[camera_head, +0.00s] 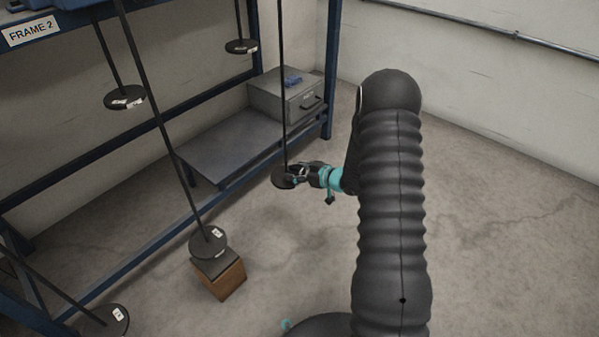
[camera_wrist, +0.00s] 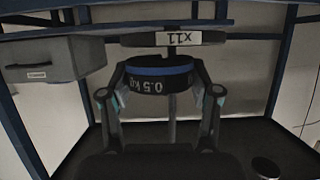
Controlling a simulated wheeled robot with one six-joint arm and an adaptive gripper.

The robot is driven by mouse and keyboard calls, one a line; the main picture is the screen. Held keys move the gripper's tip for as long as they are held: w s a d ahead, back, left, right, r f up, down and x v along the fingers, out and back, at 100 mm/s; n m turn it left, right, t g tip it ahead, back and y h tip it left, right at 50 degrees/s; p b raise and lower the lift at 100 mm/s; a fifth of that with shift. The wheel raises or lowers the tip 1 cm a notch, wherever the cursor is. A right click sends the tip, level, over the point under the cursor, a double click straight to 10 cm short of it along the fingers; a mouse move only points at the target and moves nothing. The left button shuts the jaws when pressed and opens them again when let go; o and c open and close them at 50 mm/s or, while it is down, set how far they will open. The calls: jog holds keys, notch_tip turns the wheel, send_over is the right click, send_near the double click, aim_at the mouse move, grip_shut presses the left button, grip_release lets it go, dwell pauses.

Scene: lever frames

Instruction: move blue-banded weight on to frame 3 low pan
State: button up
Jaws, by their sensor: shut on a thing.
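The blue-banded weight (camera_wrist: 160,78) is a dark cylinder marked 0.5 kg, held between the fingers of my gripper (camera_wrist: 160,90) in the wrist view, which appears upside down. Right by it is a dark round pan (camera_wrist: 175,40) with a white label, hanging on a thin rod. In the head view my gripper (camera_head: 300,173) is at this low pan (camera_head: 283,181), its fingers overlapping the pan's right side. The weight is hard to make out there. I cannot tell whether the weight touches the pan. No frame 3 sign shows.
Other rod-hung pans are at the left (camera_head: 125,97), the upper middle (camera_head: 241,46) and above a wooden block (camera_head: 222,277). A grey box (camera_head: 290,97) stands on the shelf (camera_head: 230,145) behind. A FRAME 2 sign (camera_head: 31,31) is at upper left. Open floor lies right.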

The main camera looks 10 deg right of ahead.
aim_at(291, 172)
jog(key=shift+w+a, duration=0.45)
jog(key=shift+a, duration=0.35)
jog(key=shift+w+a, duration=0.4)
jog(key=shift+a, duration=0.35)
dwell(0.7)
jog(key=shift+f+b, duration=0.45)
jog(key=shift+b, duration=0.1)
dwell(0.5)
jog(key=o, duration=1.4)
jog(key=shift+o, duration=0.2)
jog(key=shift+p+v, duration=1.1)
jog(key=shift+v, duration=2.1)
jog(key=shift+s+d+r, duration=0.15)
jog(key=shift+s, duration=0.1)
